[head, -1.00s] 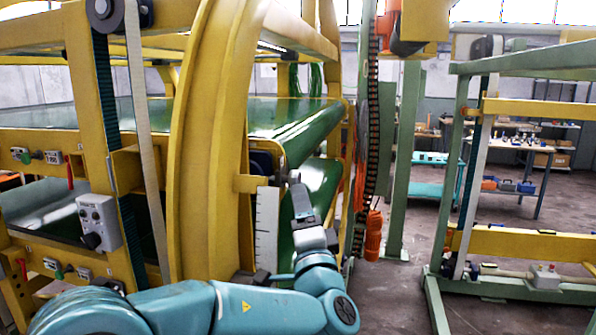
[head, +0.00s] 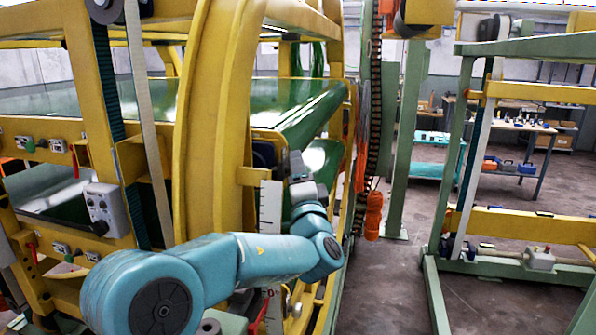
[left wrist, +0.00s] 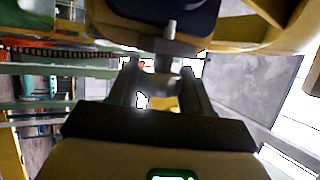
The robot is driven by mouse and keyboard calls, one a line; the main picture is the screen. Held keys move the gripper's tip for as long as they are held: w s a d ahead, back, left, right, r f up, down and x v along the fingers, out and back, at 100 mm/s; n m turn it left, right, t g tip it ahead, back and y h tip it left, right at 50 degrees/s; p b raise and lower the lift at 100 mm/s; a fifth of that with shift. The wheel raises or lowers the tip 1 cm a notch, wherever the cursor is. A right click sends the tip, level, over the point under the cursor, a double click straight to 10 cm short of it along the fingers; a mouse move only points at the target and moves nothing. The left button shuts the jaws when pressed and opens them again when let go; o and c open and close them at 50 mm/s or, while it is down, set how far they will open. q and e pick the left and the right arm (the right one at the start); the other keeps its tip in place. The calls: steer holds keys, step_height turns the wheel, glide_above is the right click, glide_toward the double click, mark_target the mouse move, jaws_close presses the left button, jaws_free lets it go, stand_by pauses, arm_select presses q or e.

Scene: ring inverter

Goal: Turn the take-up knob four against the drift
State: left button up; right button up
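My left arm reaches in from the lower left in the head view, and its gripper (head: 297,168) is beside the yellow frame, near the green roller end. In the left wrist view the two fingers (left wrist: 162,80) stand apart with a gap between them. A small grey stub with a crosspiece (left wrist: 169,45) shows just beyond the fingertips, below a dark rounded part (left wrist: 165,15). I cannot tell whether the fingers touch it, or whether it is the take-up knob. A white marked scale (head: 269,208) hangs left of the gripper. My right gripper is not in view.
The yellow machine frame (head: 210,120) stands close on the left, with a grey control box (head: 106,208) on it. A green post (head: 408,140) and an orange part (head: 374,213) are right of the gripper. Open floor (head: 390,285) lies to the right.

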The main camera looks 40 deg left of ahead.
arm_select(q)
steer(key=shift+r, duration=0.15)
steer(key=m+h+p, duration=0.1)
steer(key=g+h+p, duration=0.1)
steer(key=shift+r+m+h, duration=0.2)
steer(key=shift+m+h, duration=0.2)
steer(key=m+g+h+p, duration=0.1)
steer(key=g+h+p, duration=0.2)
steer(key=p, duration=0.2)
steer(key=shift+r+m, duration=0.1)
steer(key=shift+m, duration=0.2)
steer(key=shift+m+g+h+p, duration=0.3)
steer(key=shift+g+h+p, duration=0.3)
steer(key=shift+p, duration=0.2)
steer(key=g+h, duration=0.1)
steer(key=m+g+h, duration=0.1)
steer(key=shift+w+f+g+p, duration=0.1)
steer(key=shift+f+g+p, duration=0.15)
steer(key=shift+g+p, duration=0.15)
steer(key=m+g+h, duration=0.1)
steer(key=g+h, duration=0.1)
steer(key=g, duration=0.1)
steer(key=shift+f, duration=0.2)
steer(key=shift+g+h, duration=0.5)
steer(key=shift+g, duration=0.1)
steer(key=o, duration=0.9)
